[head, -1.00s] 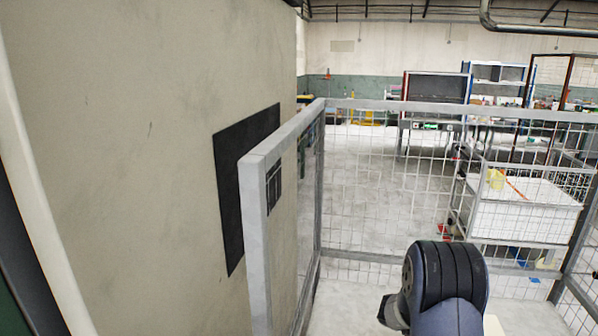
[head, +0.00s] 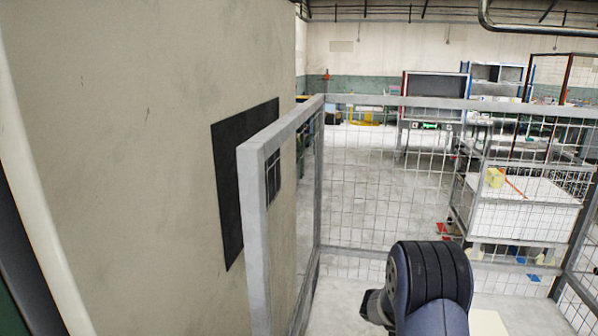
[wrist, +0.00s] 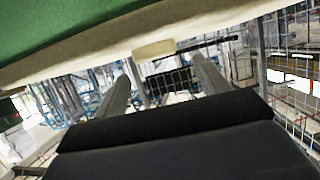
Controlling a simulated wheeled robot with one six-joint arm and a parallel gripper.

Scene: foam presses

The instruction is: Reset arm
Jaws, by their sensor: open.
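My gripper (wrist: 165,85) shows in the wrist view as two grey fingers standing apart beyond a dark palm. It is open, with nothing between the fingers. In the head view only the dark, ribbed upper part of my arm shows at the bottom, right of centre. The gripper's fingers are out of sight in the head view.
A grey-framed wire mesh fence (head: 450,104) stands ahead, with a side panel along the left. A beige wall with a black panel (head: 230,190) is close on the left. Beyond the mesh are a white-topped bench (head: 525,205) holding a yellow object (head: 494,178), and shelves.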

